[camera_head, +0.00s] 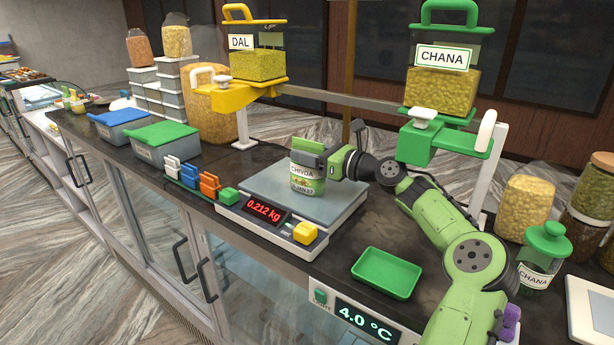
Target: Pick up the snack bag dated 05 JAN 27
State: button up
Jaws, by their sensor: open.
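A snack bag (307,180) with a "CHIVDA" label stands upright on the scale's grey plate (340,205). Its printed date ends in "JAN 27"; the day is too small to read surely. My green gripper (328,159) is at the bag's upper right side, with its jaws open. From this view I cannot tell whether the fingers are around the bag or touch it. The scale's red display (266,214) reads 0.212 kg.
A green tray (386,273) lies right of the scale. Blue and orange clips (209,185) stand to its left, by lidded green and blue tubs (160,134). DAL (257,65) and CHANA (440,88) dispensers rise behind on a rail. Jars (525,200) crowd the right.

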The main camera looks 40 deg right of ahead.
jog(key=shift+s, duration=0.2)
jog(key=shift+c, duration=1.3)
jog(key=shift+w, duration=0.1)
grip_shut()
